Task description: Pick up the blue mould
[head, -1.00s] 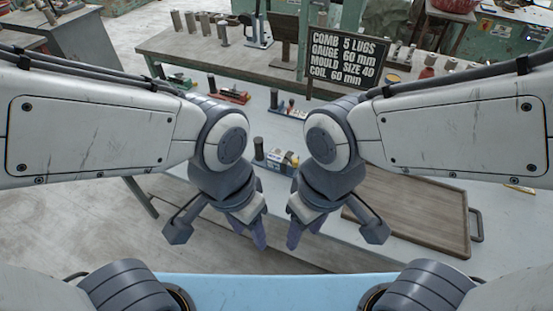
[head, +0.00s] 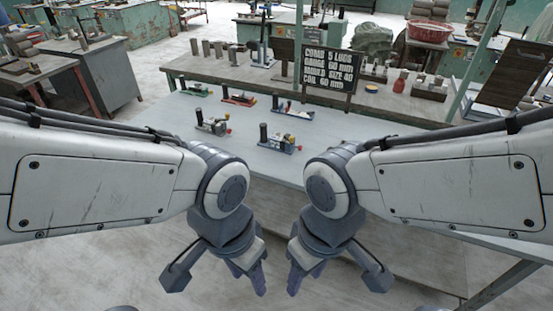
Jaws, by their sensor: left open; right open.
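Several small moulds stand on the pale table (head: 255,155). The nearest has a blue base (head: 281,147), with a dark upright cylinder at its left end and small coloured parts on top. Another mould with a blue base (head: 305,115) stands behind it. My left gripper (head: 249,281) and my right gripper (head: 304,281) hang open and empty, pointing down in front of the table's near edge. Both are well apart from the moulds.
A grey mould (head: 212,127), a red mould (head: 240,100) and a greenish mould (head: 196,92) share the table. A black sign (head: 331,67) stands at the back by a wooden bench (head: 215,68) with metal cylinders. Floor is open at left.

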